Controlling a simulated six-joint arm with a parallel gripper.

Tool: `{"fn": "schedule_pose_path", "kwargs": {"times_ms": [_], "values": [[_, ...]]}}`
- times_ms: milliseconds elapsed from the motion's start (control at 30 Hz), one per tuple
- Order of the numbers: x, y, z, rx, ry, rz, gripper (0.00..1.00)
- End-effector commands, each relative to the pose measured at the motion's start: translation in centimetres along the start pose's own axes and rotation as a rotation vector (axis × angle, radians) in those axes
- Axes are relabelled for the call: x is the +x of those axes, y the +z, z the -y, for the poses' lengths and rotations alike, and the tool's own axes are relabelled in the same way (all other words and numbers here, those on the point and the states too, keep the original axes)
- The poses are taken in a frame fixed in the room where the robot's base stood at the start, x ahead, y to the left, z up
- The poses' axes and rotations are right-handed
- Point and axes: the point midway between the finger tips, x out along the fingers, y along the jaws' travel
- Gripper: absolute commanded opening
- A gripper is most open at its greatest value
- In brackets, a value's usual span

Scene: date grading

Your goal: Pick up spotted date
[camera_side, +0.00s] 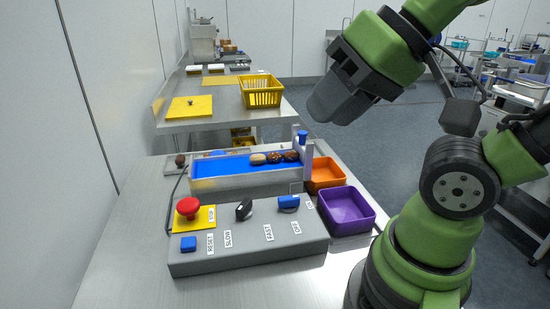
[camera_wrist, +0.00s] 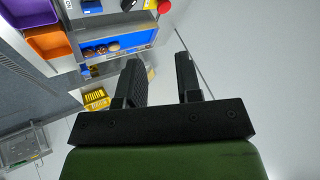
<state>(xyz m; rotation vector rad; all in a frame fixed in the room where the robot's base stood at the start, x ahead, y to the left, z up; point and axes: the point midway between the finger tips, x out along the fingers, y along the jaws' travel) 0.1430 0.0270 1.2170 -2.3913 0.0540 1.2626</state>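Three dates lie in a row on the blue belt (camera_side: 225,166) in the side view: a pale tan date (camera_side: 257,159), a dark brown mottled date (camera_side: 274,157) and another dark mottled date (camera_side: 291,156) nearest the belt's right end. At this size I cannot tell which dark one is the spotted date. The row also shows small on the blue belt (camera_wrist: 130,42) in the wrist view. My gripper (camera_side: 325,108) is raised up and to the right of the belt, far from the dates. In the wrist view its fingers (camera_wrist: 162,75) stand apart with nothing between them.
An orange bin (camera_side: 326,174) and a purple bin (camera_side: 346,209) stand right of the belt. A grey control box (camera_side: 250,250) with a red button (camera_side: 188,207) stands in front. A brown round object (camera_side: 180,160) sits left of the belt. A yellow basket (camera_side: 261,92) is behind.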

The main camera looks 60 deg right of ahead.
Motion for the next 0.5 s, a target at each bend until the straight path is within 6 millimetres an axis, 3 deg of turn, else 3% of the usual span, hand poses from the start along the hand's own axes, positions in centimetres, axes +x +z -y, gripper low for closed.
{"fn": "schedule_pose_path", "kwargs": {"times_ms": [33, 100, 367, 500], "values": [[0.0, 0.0, 0.0, 0.0, 0.0, 0.0, 0.44], [0.0, 0.0, 0.0, 0.0, 0.0, 0.0, 0.6], [0.0, 0.0, 0.0, -0.001, 0.0, 0.0, 0.61], [0.1, -1.3, 0.1, -0.046, 0.023, 0.018, 0.61]]}}
